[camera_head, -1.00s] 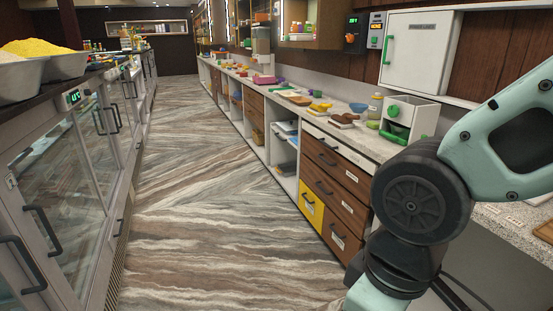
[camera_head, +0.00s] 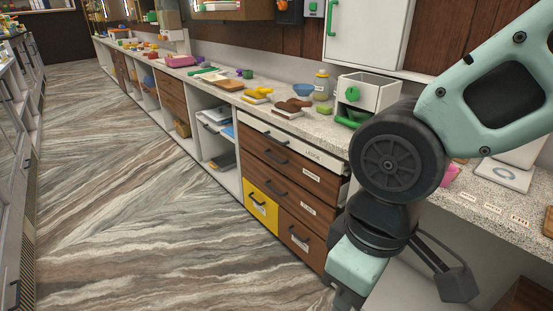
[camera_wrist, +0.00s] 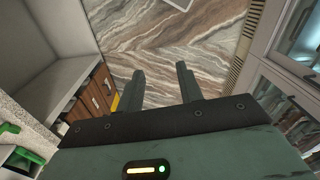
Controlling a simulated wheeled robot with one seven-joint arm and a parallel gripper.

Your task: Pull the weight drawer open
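A bank of drawers stands under the counter in the head view. It has a white top drawer (camera_head: 290,139) with a label that seems to start "LEDGE", two wide brown wooden drawers, an upper one (camera_head: 285,168) and a lower one (camera_head: 283,197), a yellow drawer (camera_head: 261,206) at lower left and a small brown drawer (camera_head: 303,238) at lower right. Each has a dark bar handle. The other labels are too small to read, so I cannot tell which is the weight drawer. My gripper (camera_wrist: 160,90) is open and empty in the wrist view, its fingers apart above the floor, away from the drawers.
The counter (camera_head: 225,95) holds sweets on boards, a blue bowl, a jar and a white box with green knob (camera_head: 366,92). Open shelves (camera_head: 217,140) lie left of the drawers. The striped floor (camera_head: 120,210) before them is clear. Glass cabinets (camera_head: 12,130) line the left.

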